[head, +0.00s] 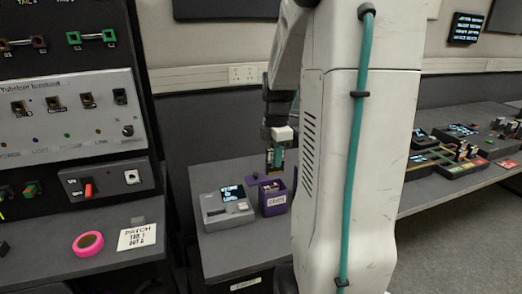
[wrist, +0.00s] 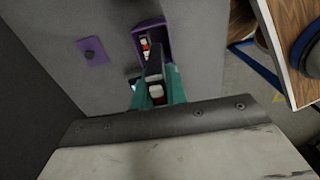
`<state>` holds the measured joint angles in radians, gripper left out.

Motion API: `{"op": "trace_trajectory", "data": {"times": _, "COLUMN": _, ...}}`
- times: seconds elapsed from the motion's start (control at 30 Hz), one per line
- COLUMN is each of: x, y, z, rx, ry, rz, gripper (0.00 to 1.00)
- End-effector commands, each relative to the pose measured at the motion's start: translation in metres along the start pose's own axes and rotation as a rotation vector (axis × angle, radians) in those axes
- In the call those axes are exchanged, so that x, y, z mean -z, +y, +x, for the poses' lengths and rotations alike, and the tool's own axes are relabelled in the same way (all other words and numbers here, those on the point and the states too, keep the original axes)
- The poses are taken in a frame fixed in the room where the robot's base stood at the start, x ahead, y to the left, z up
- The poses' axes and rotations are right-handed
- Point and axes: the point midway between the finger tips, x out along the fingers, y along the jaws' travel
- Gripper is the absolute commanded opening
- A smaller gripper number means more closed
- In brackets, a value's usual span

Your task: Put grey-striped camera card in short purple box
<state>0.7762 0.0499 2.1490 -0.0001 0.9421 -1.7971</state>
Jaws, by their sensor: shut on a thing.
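My gripper (head: 275,158) hangs above the purple box (head: 274,206), its teal fingers pointing down. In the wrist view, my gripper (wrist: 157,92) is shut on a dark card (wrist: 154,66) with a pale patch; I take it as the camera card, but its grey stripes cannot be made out. The box is low, open and labelled on its front. Its rim also shows in the wrist view (wrist: 136,36), with red and white items inside, partly hidden by the card. The card looks to be over the box opening; the exact gap is unclear.
A purple lid with a dark knob (wrist: 92,51) lies apart from the box. A grey device with a screen (head: 226,206) stands left of the box on the grey table. A pink tape roll (head: 88,243) lies on the left bench. My column hides the table's right part.

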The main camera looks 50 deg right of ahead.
Motion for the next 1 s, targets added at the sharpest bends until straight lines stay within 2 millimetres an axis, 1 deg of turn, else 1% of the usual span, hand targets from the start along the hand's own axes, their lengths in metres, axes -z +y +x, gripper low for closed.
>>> {"op": "trace_trajectory", "data": {"times": 0.17, "x": -0.001, "y": -0.001, "z": 0.011, "rx": 0.004, "ry": 0.001, "rz": 0.003, "gripper": 0.0}}
{"op": "trace_trajectory", "data": {"times": 0.4, "x": -0.002, "y": -0.001, "z": 0.034, "rx": 0.003, "ry": 0.001, "rz": 0.004, "gripper": 0.0}}
{"op": "trace_trajectory", "data": {"times": 0.53, "x": -0.001, "y": 0.0, "z": 0.042, "rx": 0.001, "ry": 0.0, "rz": 0.003, "gripper": 0.0}}
{"op": "trace_trajectory", "data": {"times": 0.7, "x": 0.0, "y": 0.0, "z": 0.047, "rx": 0.001, "ry": 0.0, "rz": 0.001, "gripper": 0.0}}
{"op": "trace_trajectory", "data": {"times": 1.0, "x": 0.0, "y": 0.0, "z": 0.048, "rx": 0.0, "ry": 0.0, "rz": 0.0, "gripper": 0.0}}
